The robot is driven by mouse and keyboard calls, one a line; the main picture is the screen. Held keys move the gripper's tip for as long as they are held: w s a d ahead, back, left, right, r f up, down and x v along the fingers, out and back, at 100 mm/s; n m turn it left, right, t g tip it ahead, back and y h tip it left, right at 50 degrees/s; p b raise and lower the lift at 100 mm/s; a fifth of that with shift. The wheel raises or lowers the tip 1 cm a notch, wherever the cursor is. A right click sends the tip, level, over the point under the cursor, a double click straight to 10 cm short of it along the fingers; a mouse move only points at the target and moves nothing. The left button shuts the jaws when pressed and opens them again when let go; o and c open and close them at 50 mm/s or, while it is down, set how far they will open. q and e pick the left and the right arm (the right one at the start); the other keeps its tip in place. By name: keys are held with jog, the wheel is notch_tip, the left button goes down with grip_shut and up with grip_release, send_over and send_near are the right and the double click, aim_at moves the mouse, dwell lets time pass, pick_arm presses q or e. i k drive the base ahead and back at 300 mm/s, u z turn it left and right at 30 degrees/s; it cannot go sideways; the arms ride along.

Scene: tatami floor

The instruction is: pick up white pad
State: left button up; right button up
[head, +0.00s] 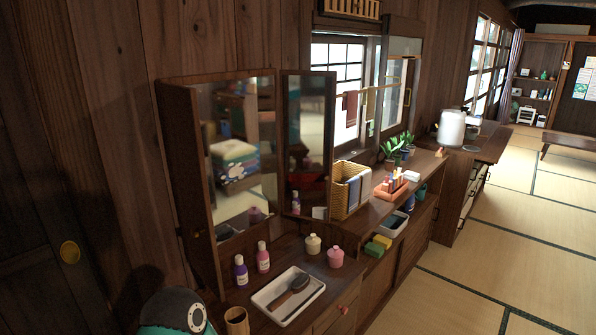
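A small, flat white item (411,176), which looks like the white pad, lies on the long wooden counter (378,211). It is just right of an orange tray (391,187) holding several small bottles, and below the potted plants. It is small in the head view, so I cannot tell its exact shape or whether it is one piece or a stack.
A wicker basket (350,189) with cloth stands left of the orange tray. Potted plants (391,149) stand behind. Nearer are a mirror (236,150), bottles (263,257), jars (335,257) and a tray with a brush (276,290). Open tatami (480,270) lies right.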

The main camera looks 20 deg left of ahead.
aim_at(410, 176)
jog(key=z, duration=0.8)
jog(key=i, duration=5)
jog(key=u, duration=0.9)
